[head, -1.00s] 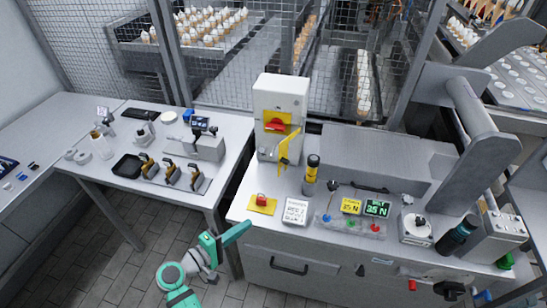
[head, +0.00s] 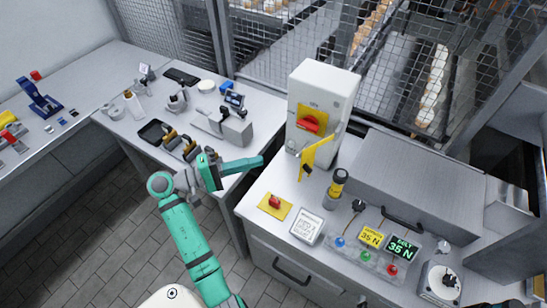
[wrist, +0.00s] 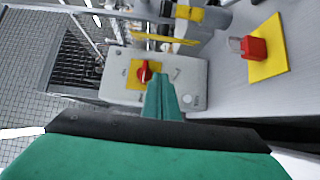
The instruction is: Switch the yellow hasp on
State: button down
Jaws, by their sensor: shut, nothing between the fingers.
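A pale grey switch box (head: 335,90) stands on the right-hand counter. Its front has a yellow plate (head: 318,113) with a red rotary knob (head: 309,124). The yellow hasp (head: 317,153) sticks out below the knob as a tilted flap. In the wrist view the hasp shows as a thin yellow strip (wrist: 165,38) beside the red knob (wrist: 145,72). My gripper (head: 258,162) is shut and empty. It is left of the box, apart from it and the hasp. In the wrist view its fingertips (wrist: 163,85) overlap the box face.
A yellow plate with a red padlock-like piece (head: 275,204) lies on the counter (head: 262,186). A black and yellow cylinder (head: 336,186) stands right of the hasp. A white label block (head: 307,227) and a button panel (head: 365,255) are in front. A gap separates the left bench.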

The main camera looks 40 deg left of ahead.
jog(key=w+d, duration=0.7)
jog(key=d, duration=0.1)
dwell(0.5)
